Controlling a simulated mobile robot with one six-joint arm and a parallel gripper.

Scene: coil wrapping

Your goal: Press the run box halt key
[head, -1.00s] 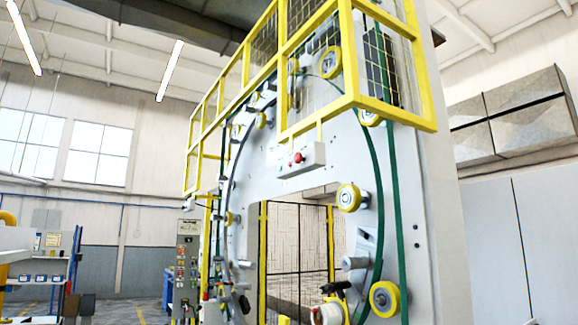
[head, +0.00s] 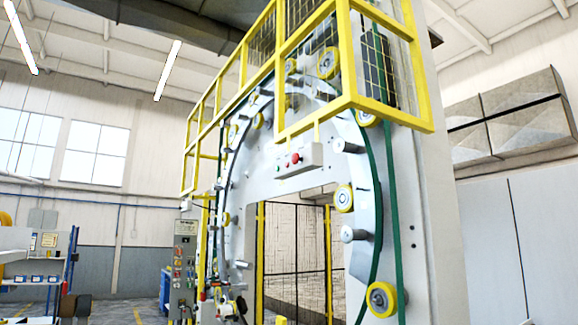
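A small pale control box (head: 312,157) is fixed to the front of the large coil wrapping machine, under the yellow guard cage. No lettering on the box can be read. A grey control cabinet (head: 186,265) with several coloured keys and lamps stands further back at the left; its labels are too small to read. I cannot tell from lettering which one is the run box. My gripper is not in view.
The machine's big ring (head: 375,190) carries yellow rollers (head: 343,198) and a green belt (head: 392,190). The yellow guard cage (head: 432,90) juts out above the control box. A shelf rack (head: 35,280) stands at the far left. Floor shows at lower left.

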